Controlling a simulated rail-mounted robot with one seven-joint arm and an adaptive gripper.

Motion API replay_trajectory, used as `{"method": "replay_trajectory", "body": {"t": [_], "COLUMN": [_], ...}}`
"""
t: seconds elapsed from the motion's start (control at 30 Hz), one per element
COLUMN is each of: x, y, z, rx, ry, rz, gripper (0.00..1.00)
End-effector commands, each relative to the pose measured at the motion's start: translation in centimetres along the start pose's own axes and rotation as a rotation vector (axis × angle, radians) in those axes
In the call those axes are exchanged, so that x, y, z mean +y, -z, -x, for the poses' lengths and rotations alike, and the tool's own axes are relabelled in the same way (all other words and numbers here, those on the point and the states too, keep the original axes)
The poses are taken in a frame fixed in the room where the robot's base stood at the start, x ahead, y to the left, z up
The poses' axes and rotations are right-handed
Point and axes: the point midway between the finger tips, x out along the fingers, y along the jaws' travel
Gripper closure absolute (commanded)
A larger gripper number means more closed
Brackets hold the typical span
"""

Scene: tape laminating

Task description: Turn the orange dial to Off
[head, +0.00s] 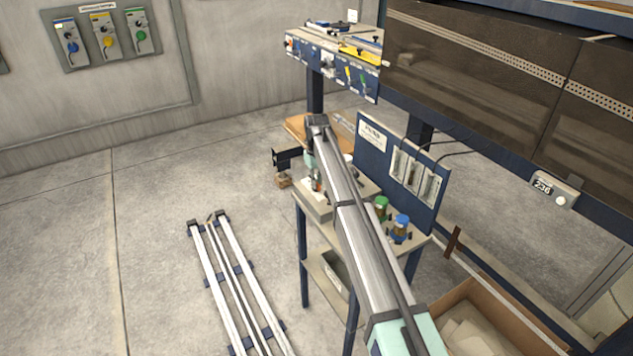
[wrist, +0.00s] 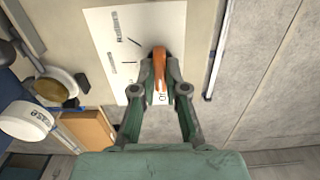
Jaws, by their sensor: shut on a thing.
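The orange dial (wrist: 161,62) sits on a white label plate (wrist: 112,22) in the wrist view. The plate carries printed marks and text, and the word "Off" shows close to the dial's near end, between the fingers. My gripper (wrist: 160,73) is shut on the dial, with one finger on each side of it. In the head view my gripper is mostly hidden behind my arm, by the small workbench (head: 412,252). The dial cannot be made out clearly there.
A green-topped jar (head: 381,208) and a blue-topped jar (head: 401,227) stand on the bench, right of my arm. A blue upright panel (head: 368,143) rises behind. White rails (head: 238,285) lie on the floor at left. An open cardboard box (head: 490,320) stands at lower right.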

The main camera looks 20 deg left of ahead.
Motion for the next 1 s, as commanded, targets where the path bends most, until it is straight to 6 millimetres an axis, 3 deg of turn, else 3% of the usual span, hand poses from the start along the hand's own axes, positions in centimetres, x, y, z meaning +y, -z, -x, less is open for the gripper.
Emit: {"method": "replay_trajectory", "body": {"t": [0.47, 0.5, 0.57, 1.0], "x": [-0.02, -0.02, -0.02, 0.01], "y": [-0.07, -0.06, -0.06, 0.02], "z": [-0.06, -0.06, -0.06, 0.77], "rx": [-0.002, -0.002, -0.002, 0.000], "ry": [0.001, 0.001, 0.001, 0.000], "rz": [0.017, 0.016, 0.016, 0.016], "gripper": [1.00, 0.81, 0.62, 0.62]}}
